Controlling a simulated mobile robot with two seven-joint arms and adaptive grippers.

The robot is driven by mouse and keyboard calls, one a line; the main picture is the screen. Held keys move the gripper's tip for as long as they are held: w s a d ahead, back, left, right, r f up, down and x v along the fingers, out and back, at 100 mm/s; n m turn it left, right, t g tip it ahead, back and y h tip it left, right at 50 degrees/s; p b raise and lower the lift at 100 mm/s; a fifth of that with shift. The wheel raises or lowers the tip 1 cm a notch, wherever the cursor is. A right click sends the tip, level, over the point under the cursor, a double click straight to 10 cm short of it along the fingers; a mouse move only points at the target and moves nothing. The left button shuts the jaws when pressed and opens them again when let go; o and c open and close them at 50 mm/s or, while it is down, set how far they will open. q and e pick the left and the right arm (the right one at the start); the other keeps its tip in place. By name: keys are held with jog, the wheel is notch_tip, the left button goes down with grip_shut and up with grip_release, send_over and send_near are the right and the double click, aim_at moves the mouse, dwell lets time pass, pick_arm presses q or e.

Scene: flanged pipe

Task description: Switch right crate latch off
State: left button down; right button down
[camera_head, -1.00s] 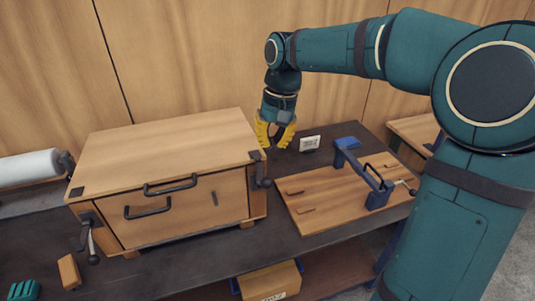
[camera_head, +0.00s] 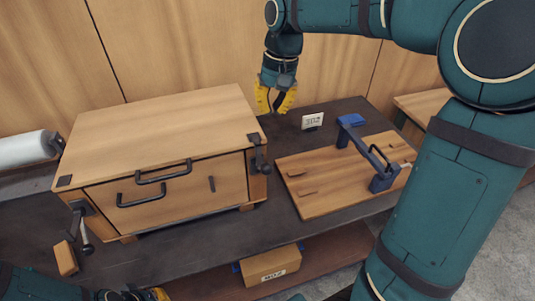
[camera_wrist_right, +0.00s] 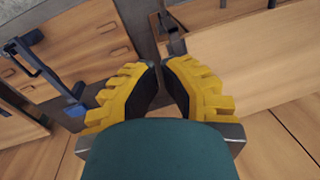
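The wooden crate (camera_head: 165,125) stands on the dark bench at left. Its right latch (camera_head: 261,165), a dark lever fitting, sits at the front right corner with its handle against the crate's side; a dark fitting also shows in the right wrist view (camera_wrist_right: 172,36). The left latch (camera_head: 82,222) hangs at the other front corner. My right gripper (camera_head: 274,112) is above and behind the right latch, apart from it. Its yellow fingers are empty, with a narrow gap between the tips. My left gripper (camera_head: 158,294) is mostly cut off at the bottom edge.
A wooden board (camera_head: 330,200) with a blue-and-black toggle clamp (camera_head: 382,178) lies right of the crate. A small white sign (camera_head: 312,121) stands behind it. A cardboard box (camera_head: 270,265) sits on the lower shelf. A small wooden block (camera_head: 66,259) is at front left.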

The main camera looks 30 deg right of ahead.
aim_at(263, 168)
notch_tip(263, 168, down, 12)
jog(key=s+a, duration=0.2)
jog(key=shift+a+f+b, duration=0.2)
jog(key=shift+a+b, duration=0.15)
jog(key=shift+b, duration=0.1)
